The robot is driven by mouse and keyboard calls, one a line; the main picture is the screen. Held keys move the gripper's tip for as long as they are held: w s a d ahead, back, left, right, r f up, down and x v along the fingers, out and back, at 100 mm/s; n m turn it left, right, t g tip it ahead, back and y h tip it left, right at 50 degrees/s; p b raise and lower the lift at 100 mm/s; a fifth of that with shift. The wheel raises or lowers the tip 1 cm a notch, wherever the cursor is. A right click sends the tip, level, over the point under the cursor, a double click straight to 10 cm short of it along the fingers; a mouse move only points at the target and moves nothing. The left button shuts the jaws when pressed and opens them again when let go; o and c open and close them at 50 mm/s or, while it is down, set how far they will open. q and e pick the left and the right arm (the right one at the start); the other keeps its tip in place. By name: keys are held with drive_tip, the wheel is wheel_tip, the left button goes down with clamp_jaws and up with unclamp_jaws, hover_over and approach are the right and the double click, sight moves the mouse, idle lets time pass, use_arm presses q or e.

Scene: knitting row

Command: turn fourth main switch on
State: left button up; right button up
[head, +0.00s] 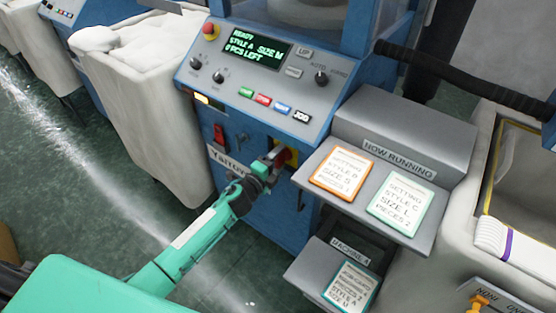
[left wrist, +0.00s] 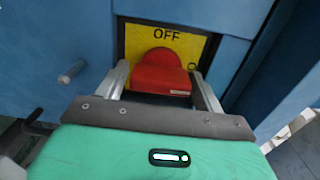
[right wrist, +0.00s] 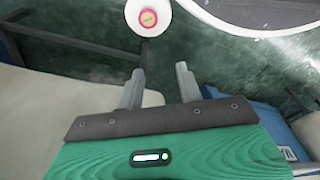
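The main switch (left wrist: 162,75) is a red knob on a yellow plate (left wrist: 190,48) marked OFF, set in the blue front of the machine. In the head view, the yellow plate and red knob (head: 286,157) are partly hidden by my left gripper (head: 275,160). In the left wrist view, my left gripper's fingers (left wrist: 160,88) stand open on either side of the knob, with a small gap at the left finger. My right gripper (right wrist: 160,85) is open and empty, away from the switch, above the floor.
Above the switch, the control panel (head: 265,85) has a lit display (head: 246,46) reading READY, STYLE A, SIZE M, 0 PCS LEFT. A grey card shelf (head: 375,192) with orange and green cards juts out to the right. A white-filled bin (head: 150,110) stands left.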

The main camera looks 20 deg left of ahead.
use_arm(q)
drive_tip(key=shift+s, duration=0.1)
drive_tip(key=shift+s+a, duration=0.2)
drive_tip(key=shift+s, duration=0.1)
drive_tip(key=v, duration=1.3)
drive_tip(key=shift+b, duration=0.4)
use_arm(e)
wheel_tip(320, 180, up, 2)
drive_tip(key=shift+a+r, duration=0.1)
drive_tip(key=shift+r, duration=0.05)
drive_tip(key=shift+w+r, duration=0.1)
drive_tip(key=shift+w, duration=0.25)
